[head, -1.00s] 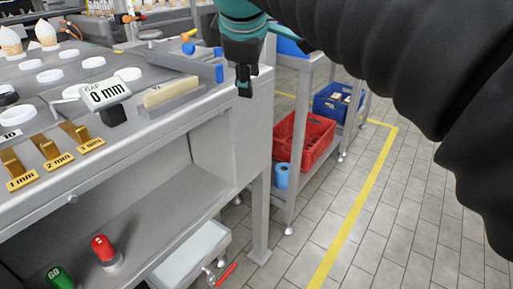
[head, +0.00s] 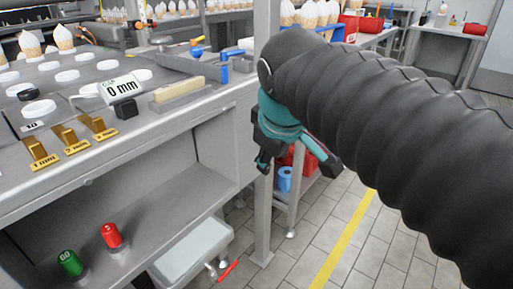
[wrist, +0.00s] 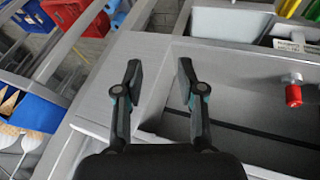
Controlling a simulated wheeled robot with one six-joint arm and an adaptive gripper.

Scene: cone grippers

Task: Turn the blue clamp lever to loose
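Blue parts of a clamp (head: 224,73) show at the right end of the grey worktop in the head view. A small blue piece (head: 196,52) lies behind it, next to an orange one. I cannot tell which blue part is the lever or how it is set. My gripper (head: 297,165) is off the right end of the bench, lower than the worktop and apart from the clamp. In the wrist view my gripper (wrist: 159,72) has its two fingers apart, with nothing between them. No clamp lever can be made out in the wrist view.
The gauge display (head: 122,88) reads 0 mm, near brass gauge pieces (head: 72,138) and a beige block (head: 179,89). Red (head: 111,236) and green (head: 69,262) buttons sit on the lower shelf. A grey post (head: 264,215) stands close to my gripper. Floor is clear at right.

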